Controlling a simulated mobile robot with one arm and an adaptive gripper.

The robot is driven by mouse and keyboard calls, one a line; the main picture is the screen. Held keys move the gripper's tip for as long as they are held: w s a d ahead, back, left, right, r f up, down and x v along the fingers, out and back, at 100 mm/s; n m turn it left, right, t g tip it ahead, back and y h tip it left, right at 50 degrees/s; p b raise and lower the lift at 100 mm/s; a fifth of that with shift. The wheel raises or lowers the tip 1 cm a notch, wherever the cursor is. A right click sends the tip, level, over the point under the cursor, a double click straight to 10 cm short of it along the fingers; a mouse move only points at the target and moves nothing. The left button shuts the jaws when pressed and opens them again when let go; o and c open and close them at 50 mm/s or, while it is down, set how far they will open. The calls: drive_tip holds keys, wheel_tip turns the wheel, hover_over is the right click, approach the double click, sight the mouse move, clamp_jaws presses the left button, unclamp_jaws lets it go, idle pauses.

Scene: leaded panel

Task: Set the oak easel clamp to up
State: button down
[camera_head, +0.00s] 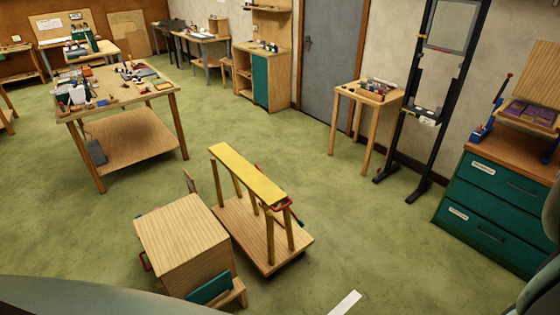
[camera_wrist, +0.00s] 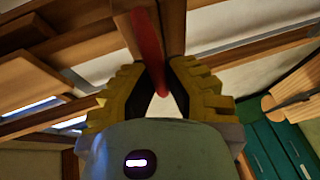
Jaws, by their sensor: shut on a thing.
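In the wrist view my gripper (camera_wrist: 162,75), with ribbed yellow and black fingers, is shut on a red bar-like lever (camera_wrist: 147,35). The lever runs down from wooden beams (camera_wrist: 120,12) and its lower end shows between the fingers. The beams look like part of a wooden frame close above the gripper. I cannot tell for certain that this is the oak easel clamp, nor which setting it has. My gripper does not show in the head view, and I cannot make out the oak easel clamp there.
In the wrist view a green drawer front (camera_wrist: 280,150) is at right. The head view shows a tall black stand (camera_head: 408,90), green drawers (camera_head: 495,205), a yellow-topped trestle (camera_head: 247,174), a wooden box (camera_head: 185,235) and a cluttered workbench (camera_head: 130,150). Green floor between them is open.

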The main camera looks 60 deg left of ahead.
drive_tip(key=shift+w+r, duration=0.1)
drive_tip(key=shift+r, duration=0.15)
drive_tip(key=c, duration=1.3)
unclamp_jaws()
drive_tip(key=o, duration=0.3)
drive_tip(key=shift+f, duration=0.1)
drive_tip(key=v, duration=1.2)
drive_tip(key=shift+f, duration=0.1)
